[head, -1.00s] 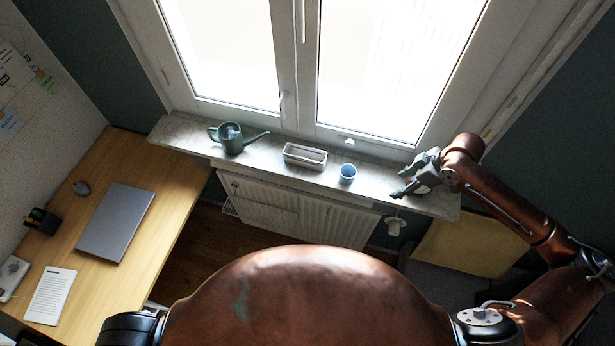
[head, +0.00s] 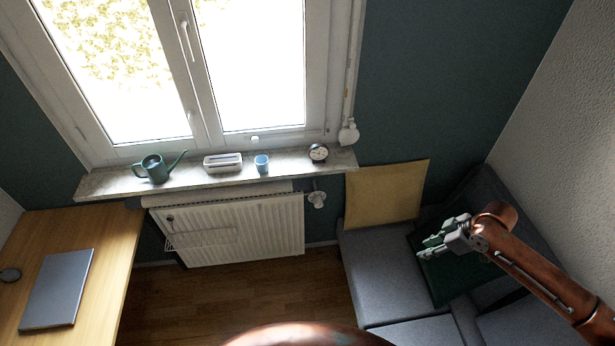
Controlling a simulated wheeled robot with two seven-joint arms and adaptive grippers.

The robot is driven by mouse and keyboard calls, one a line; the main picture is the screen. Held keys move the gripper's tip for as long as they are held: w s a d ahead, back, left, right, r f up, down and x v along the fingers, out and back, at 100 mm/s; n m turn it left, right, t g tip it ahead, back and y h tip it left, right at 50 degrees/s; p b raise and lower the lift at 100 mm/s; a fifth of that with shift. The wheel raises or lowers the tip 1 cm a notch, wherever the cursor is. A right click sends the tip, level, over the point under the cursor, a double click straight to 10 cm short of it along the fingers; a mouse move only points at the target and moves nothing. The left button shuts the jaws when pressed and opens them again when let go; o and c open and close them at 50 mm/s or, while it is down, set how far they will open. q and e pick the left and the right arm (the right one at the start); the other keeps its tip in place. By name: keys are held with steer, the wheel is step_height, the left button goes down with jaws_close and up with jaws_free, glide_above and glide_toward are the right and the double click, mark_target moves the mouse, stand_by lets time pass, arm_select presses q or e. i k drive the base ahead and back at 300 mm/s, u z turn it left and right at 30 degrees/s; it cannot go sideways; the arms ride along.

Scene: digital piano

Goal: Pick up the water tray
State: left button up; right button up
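The water tray (head: 223,162) is a small white rectangular tray on the windowsill, between a green watering can and a blue cup. My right gripper (head: 426,248) is at the right, in front of the grey sofa in the picture, well away from the tray. Its two fingers are apart, and I see nothing between them. My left gripper is not in view.
The watering can (head: 154,168), blue cup (head: 262,163) and a round clock (head: 318,153) share the sill (head: 110,183). A radiator (head: 235,230) is below. A desk (head: 105,250) with a laptop (head: 57,289) is at left, a sofa (head: 375,270) at right. Wood floor lies between.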

mark_target(232, 163)
steer(key=u, duration=1.4)
steer(key=i, duration=1.45)
